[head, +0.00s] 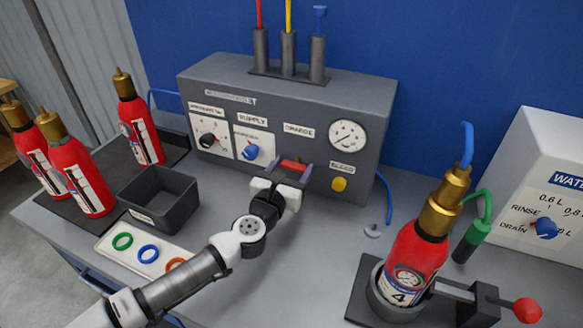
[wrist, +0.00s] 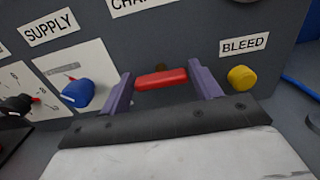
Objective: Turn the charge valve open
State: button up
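The charge valve is a red bar handle (head: 293,164) below the CHARGE label on the grey control panel (head: 375,105). It lies about level and also shows in the wrist view (wrist: 161,79). My gripper (head: 288,169) is at the panel front, its two purple fingers spread to either side of the handle's ends. In the wrist view my gripper (wrist: 160,84) is open, with the handle between the fingers and a thin gap seeming to show at each end. The valve's stem is mostly hidden behind the handle.
A blue supply knob (head: 250,152) is left of the handle and a yellow bleed button (head: 339,184) right of it. A gauge (head: 347,136) is above right. A red extinguisher (head: 415,260) stands in a clamp at front right. A dark bin (head: 160,199) stands left.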

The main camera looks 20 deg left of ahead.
jog(key=c, duration=0.6)
jog(key=shift+o, duration=0.2)
jog(key=shift+n+b, duration=0.4)
jog(key=shift+b, duration=0.05)
jog(key=n+b, duration=0.2)
jog(key=n, duration=0.1)
jog(key=shift+a+f, duration=0.1)
jog(key=shift+f, duration=0.05)
jog(key=n+b, duration=0.3)
jog(key=shift+n, duration=0.3)
jog(key=n+b, duration=0.2)
jog(key=n, duration=0.3)
jog(key=shift+a+n+b, duration=0.15)
jog(key=shift+n+b, duration=0.15)
jog(key=shift+b, duration=0.1)
jog(key=n+b, duration=0.2)
jog(key=n, duration=0.2)
jog(key=shift+f+n, duration=0.1)
jog(key=shift+n, duration=0.3)
